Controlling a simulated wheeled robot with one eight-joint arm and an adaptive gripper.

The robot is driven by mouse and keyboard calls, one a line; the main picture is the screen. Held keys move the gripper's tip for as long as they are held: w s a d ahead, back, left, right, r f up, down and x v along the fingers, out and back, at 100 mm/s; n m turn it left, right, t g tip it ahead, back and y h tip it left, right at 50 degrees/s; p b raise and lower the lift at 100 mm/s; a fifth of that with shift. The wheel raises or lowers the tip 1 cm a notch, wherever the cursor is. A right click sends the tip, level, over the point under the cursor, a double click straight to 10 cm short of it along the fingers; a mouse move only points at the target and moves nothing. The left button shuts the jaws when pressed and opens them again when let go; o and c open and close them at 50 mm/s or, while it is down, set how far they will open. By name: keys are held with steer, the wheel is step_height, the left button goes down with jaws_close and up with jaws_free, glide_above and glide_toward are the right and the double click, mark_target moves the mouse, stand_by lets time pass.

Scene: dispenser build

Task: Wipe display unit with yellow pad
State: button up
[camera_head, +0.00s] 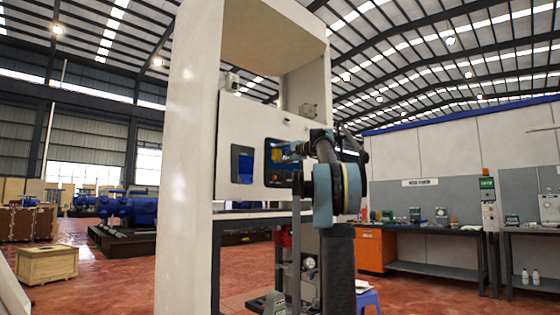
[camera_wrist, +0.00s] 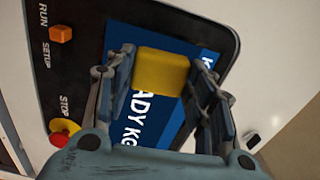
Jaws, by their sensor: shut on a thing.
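The yellow pad (camera_wrist: 160,76) is between the two fingertips of my gripper (camera_wrist: 164,60), which is shut on it. The display unit's blue screen (camera_wrist: 148,127) with white lettering lies behind the pad in the wrist view. The pad and fingers hide part of the screen and its text. I cannot tell whether the pad touches the screen. In the head view, my gripper (camera_head: 292,150) is in front of the black-framed display unit (camera_head: 272,178) on the white dispenser panel, and my arm hides its right part.
An orange switch (camera_wrist: 60,34) and a red stop button (camera_wrist: 61,138) with a yellow ring sit on the black panel left of the screen. The white dispenser frame (camera_head: 185,150) rises left of my arm. Workbenches (camera_head: 430,228) stand at the right, and a wooden crate (camera_head: 47,264) stands at the left.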

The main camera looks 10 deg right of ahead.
steer(key=w+d, duration=0.2)
steer(key=d, duration=0.1)
steer(key=shift+w+d, duration=0.1)
steer(key=shift+w, duration=0.1)
stand_by(0.3)
steer(key=shift+s+a, duration=0.6)
steer(key=shift+a, duration=0.25)
steer(key=shift+s+a, duration=0.6)
steer(key=shift+a, duration=0.2)
steer(key=shift+s+d, duration=0.1)
steer(key=shift+v, duration=2.9)
steer(key=shift+v, duration=1.45)
